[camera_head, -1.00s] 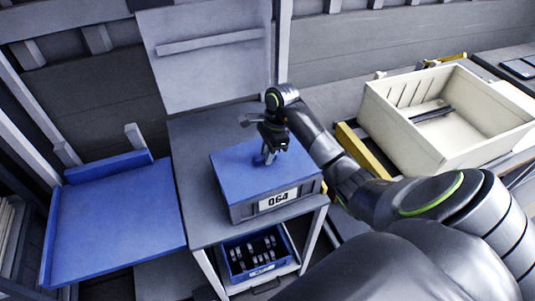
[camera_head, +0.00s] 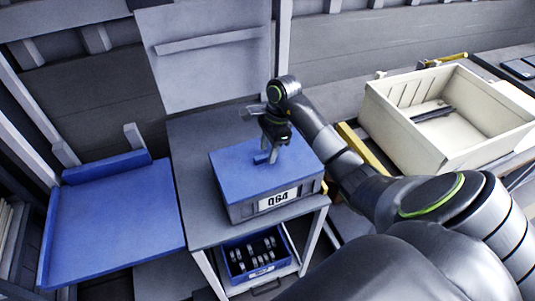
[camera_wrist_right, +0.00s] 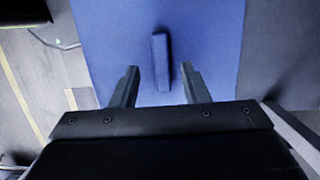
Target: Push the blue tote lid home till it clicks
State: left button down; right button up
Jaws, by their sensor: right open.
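The blue lid (camera_head: 236,172) lies on top of the grey tote (camera_head: 243,211) marked 064, on the grey table. Whether the lid is fully seated cannot be told. A short blue bar handle (camera_head: 261,158) stands on the lid. It also shows in the right wrist view (camera_wrist_right: 160,60), over the blue lid surface (camera_wrist_right: 215,40). My right gripper (camera_head: 271,158) is over the lid, close to the handle. In the wrist view its open fingers (camera_wrist_right: 160,68) stand on either side of the handle's line, with gaps on both sides. My left gripper is not in view.
A blue bin (camera_head: 255,254) with several dark parts sits on the shelf below. A blue tilted panel (camera_head: 115,215) stands at left. A cream crate (camera_head: 450,122) and a yellow rail (camera_head: 361,148) lie at right. The table's left strip (camera_head: 195,190) is clear.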

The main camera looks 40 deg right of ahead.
jog(key=v, duration=0.4)
jog(key=shift+d+r, duration=0.1)
jog(key=shift+r, duration=0.1)
jog(key=p+v, duration=0.9)
jog(key=v, duration=0.2)
jog(key=shift+p, duration=0.4)
jog(key=shift+s+a, duration=0.1)
jog(key=shift+a, duration=0.15)
